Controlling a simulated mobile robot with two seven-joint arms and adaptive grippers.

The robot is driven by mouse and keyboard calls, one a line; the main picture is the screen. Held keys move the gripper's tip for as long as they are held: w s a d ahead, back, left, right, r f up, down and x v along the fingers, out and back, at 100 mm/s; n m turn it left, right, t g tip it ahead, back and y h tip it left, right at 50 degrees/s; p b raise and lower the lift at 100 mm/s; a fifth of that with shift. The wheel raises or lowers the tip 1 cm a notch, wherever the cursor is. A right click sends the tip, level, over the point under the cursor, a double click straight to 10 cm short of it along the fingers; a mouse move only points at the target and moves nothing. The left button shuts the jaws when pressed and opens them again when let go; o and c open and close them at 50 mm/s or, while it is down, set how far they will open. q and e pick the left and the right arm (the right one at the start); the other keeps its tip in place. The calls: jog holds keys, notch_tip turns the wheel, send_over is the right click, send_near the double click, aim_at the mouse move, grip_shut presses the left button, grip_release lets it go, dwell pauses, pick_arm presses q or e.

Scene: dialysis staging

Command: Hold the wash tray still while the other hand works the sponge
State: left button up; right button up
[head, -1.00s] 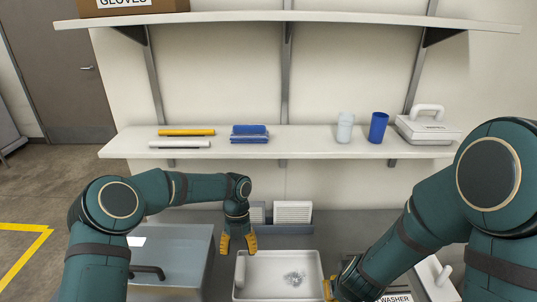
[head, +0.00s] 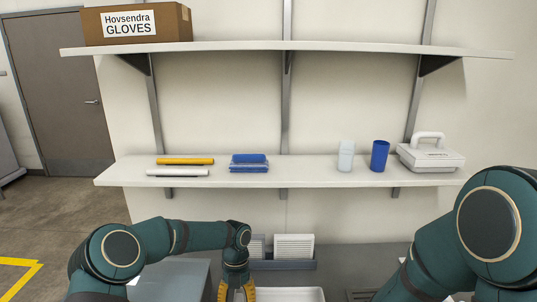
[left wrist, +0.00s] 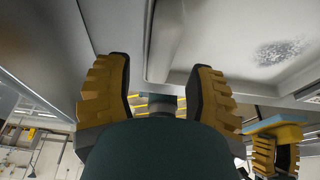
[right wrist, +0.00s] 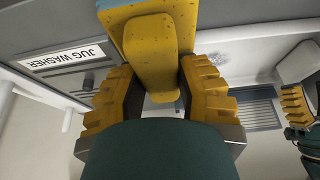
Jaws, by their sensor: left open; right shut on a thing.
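The white wash tray (head: 290,293) shows only its back rim at the bottom of the head view. My left gripper (head: 236,295) is open and empty by the tray's back left corner. In the left wrist view its fingers (left wrist: 160,95) are wide apart, with the tray's edge beyond them. My right gripper (right wrist: 165,90) is shut on the yellow and blue sponge (right wrist: 155,45). The sponge also shows at the right of the left wrist view (left wrist: 278,127). The head view does not show my right gripper.
A panel marked JUG WASHER (right wrist: 75,60) lies near my right gripper. A rack of white panels (head: 293,248) stands behind the tray. The shelf above (head: 300,170) holds yellow and white rolls, blue items, two cups and a white case (head: 430,154). A gloves box (head: 138,24) sits higher.

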pick_arm(q)
jog(key=shift+f+b, duration=0.95)
jog(key=shift+f, duration=1)
pick_arm(e)
jog(key=shift+f, duration=1.15)
pick_arm(q)
jog(key=shift+c, duration=0.4)
grip_shut()
jog(key=shift+s, duration=0.1)
